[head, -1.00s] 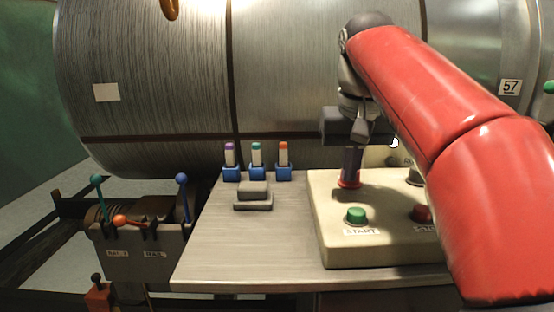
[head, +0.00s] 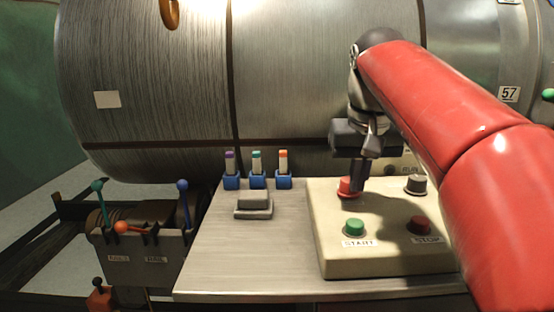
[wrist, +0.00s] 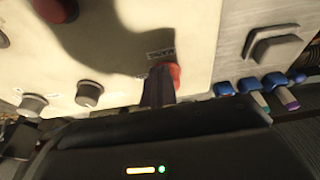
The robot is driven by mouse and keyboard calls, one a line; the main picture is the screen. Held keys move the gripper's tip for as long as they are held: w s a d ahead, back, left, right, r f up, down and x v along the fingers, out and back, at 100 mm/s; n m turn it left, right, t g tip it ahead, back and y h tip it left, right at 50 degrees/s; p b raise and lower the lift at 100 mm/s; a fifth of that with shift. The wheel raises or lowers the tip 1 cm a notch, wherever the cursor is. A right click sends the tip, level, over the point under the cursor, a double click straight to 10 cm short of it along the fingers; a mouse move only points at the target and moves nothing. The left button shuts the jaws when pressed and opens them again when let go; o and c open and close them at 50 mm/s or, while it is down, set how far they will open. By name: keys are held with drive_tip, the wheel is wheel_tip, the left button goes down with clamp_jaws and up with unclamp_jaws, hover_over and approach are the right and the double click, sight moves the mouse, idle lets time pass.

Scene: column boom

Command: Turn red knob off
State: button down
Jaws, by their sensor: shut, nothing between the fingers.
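The red knob (head: 347,187) stands at the back left of the cream control box (head: 332,246). My gripper (head: 357,188) points down with its fingers shut and empty, at the right side of the knob in the head view. The fingertips overlap the knob's edge in the picture; I cannot tell whether they touch it. In the wrist view the dark fingers (wrist: 158,88) cover part of the red knob (wrist: 174,75). The knob's pointer and setting cannot be read.
A green START button (head: 355,228), a red STOP button (head: 420,224) and a grey knob (head: 415,184) share the box. Blue holders with coloured-top sticks (head: 257,180) and a grey block (head: 253,204) stand to the left. A large metal cylinder (head: 160,90) rises behind.

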drive_tip(key=shift+w+d, duration=0.15)
drive_tip(key=shift+d, duration=0.3)
drive_tip(key=shift+s, duration=0.2)
drive_tip(key=shift+s+d+r, duration=0.15)
drive_tip(key=shift+s, duration=0.05)
drive_tip(key=v, duration=0.2)
drive_tip(key=w+v, duration=0.1)
drive_tip(key=v, duration=0.2)
drive_tip(key=shift+w+r, duration=0.1)
drive_tip(key=shift+r, duration=0.35)
drive_tip(key=shift+d, duration=0.1)
